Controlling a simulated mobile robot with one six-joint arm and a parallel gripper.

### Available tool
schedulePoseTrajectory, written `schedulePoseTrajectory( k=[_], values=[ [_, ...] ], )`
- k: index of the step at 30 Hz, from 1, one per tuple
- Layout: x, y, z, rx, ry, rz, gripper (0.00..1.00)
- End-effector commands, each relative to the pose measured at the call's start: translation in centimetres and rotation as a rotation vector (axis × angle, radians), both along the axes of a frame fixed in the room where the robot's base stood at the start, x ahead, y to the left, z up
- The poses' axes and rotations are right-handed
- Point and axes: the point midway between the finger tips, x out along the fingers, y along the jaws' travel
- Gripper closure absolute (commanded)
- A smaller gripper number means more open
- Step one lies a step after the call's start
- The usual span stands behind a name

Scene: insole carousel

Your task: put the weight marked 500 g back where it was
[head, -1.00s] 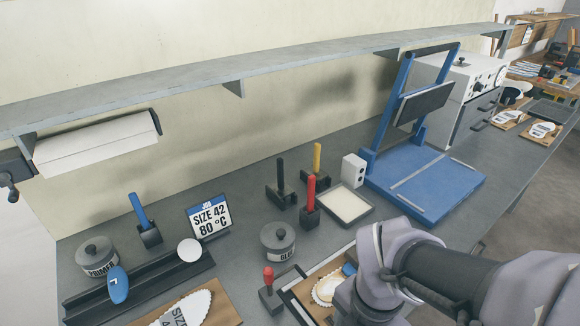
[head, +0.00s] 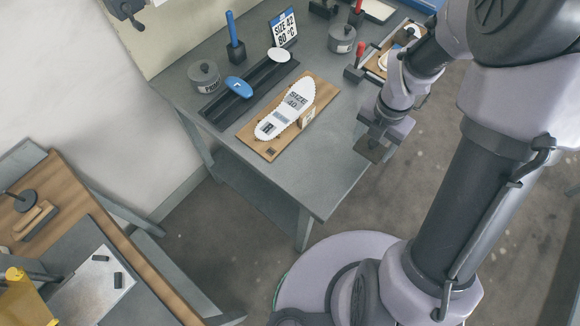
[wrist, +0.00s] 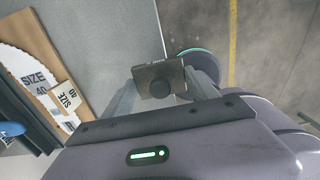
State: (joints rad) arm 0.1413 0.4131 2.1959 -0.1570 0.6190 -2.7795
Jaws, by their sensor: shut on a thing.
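My gripper (head: 376,140) is shut on a dark block-shaped weight (wrist: 160,78) with a round knob. Any mark on it is too small to read. The weight also shows in the head view (head: 372,151), hanging below the fingers. No empty spot for the weight can be made out for certain.
The grey bench (head: 320,165) holds a wooden board (head: 258,143) with a white SIZE 40 insole (head: 285,108), a black rail (head: 225,106) and a PRIMER pot (head: 204,76). Another table (head: 165,275) stands at lower left. Its wooden strip carries a dark round object (head: 24,200).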

Motion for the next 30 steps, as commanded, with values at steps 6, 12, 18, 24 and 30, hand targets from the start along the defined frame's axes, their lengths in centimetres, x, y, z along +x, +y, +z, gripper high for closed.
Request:
schedulePoseTrajectory(
  k=[6, 12, 18, 24, 30],
  values=[
    [-0.5, 4.8, -1.0, 0.000, -0.003, 0.011, 1.00],
    [-1.4, 11.6, -1.7, 0.001, -0.002, 0.010, 1.00],
    [-1.9, 15.5, -1.7, 0.001, -0.002, 0.004, 1.00],
    [-2.0, 15.8, -4.7, 0.001, 0.001, 0.000, 1.00],
    [-1.9, 15.8, -5.1, 0.001, -0.001, 0.000, 1.00]
  ],
)
